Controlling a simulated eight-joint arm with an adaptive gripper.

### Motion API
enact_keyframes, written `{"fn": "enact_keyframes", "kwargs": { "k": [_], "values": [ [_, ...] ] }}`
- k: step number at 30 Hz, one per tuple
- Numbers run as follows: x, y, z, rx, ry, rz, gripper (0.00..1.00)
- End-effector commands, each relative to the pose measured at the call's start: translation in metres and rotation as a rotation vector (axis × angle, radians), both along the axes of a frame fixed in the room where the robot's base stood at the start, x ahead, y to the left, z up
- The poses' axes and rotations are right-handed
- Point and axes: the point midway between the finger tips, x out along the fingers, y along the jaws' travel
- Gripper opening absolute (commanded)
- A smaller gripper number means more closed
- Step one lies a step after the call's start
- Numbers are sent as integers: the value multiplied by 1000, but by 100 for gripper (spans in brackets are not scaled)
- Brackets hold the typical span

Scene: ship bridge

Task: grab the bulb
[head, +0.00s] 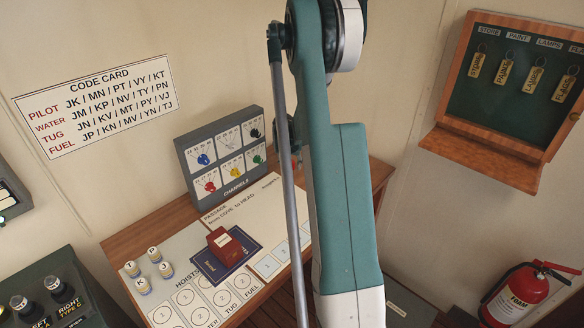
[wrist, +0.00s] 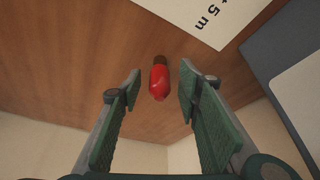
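The bulb (wrist: 158,80) is red with a dark brownish base and lies on the wooden desk top in the wrist view. My gripper (wrist: 158,90) is open, with its green-padded fingers apart on the left and right of the bulb. Neither finger looks to touch it, and the height gap to the desk is hard to judge.
A white sheet (wrist: 205,15) and a grey panel edge (wrist: 290,60) lie beside the bulb. The desk (head: 150,225) also holds a red box (head: 228,246), several small jars (head: 142,286) and a dial panel (head: 222,160). A key cabinet (head: 515,85) and a fire extinguisher (head: 515,297) are at right.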

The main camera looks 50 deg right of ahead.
Motion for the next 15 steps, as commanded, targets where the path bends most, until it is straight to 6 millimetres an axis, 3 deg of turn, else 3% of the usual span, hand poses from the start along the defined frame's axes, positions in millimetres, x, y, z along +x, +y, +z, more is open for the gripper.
{"fn": "enact_keyframes", "kwargs": {
  "k": [1, 6, 15],
  "values": [
    [0, 0, 0, 0, 0, 0, 29],
    [0, 0, 0, 0, 0, 0, 10],
    [0, 0, 0, 0, 0, 0, 10]
  ]
}}
